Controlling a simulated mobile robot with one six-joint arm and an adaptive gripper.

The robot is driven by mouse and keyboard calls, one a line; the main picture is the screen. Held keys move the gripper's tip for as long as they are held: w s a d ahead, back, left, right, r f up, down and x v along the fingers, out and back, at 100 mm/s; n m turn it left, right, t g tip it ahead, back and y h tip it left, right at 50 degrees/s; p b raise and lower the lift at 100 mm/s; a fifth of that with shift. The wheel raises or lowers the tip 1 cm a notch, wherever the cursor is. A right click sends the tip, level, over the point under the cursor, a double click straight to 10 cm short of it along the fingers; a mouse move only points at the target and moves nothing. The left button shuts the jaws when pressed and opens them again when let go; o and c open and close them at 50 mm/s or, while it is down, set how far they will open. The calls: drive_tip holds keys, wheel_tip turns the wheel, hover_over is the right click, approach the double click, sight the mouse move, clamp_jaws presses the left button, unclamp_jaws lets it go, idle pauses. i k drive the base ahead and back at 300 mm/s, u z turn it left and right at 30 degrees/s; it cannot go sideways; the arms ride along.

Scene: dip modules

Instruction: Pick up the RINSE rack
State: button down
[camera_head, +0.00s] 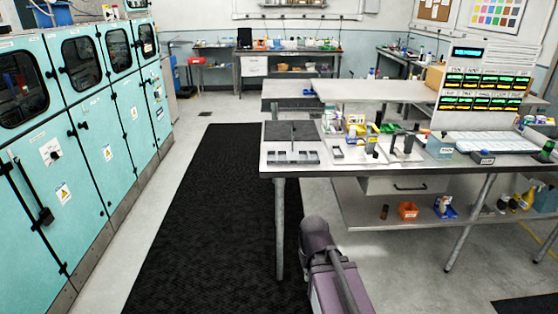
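No label reading RINSE is legible, so I cannot tell which item is the RINSE rack. Small dark upright items (407,143) and a blue-grey box with a small label (440,148) stand further right. My gripper is not in view; only my purple-grey arm links show at the bottom centre, in front of the bench.
Teal cabinets (100,120) line the left wall. A black floor mat (215,220) runs clear between them and the bench. A lit display panel (484,85) and a pale tray (495,143) stand at the bench's right. A lower shelf (365,212) holds an orange bin (407,210).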

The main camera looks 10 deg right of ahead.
sight(274, 157)
drive_tip(key=u, duration=0.15)
drive_tip(key=k, duration=0.1)
drive_tip(key=z, duration=0.2)
drive_tip(key=i, duration=0.85)
drive_tip(key=u, duration=1.45)
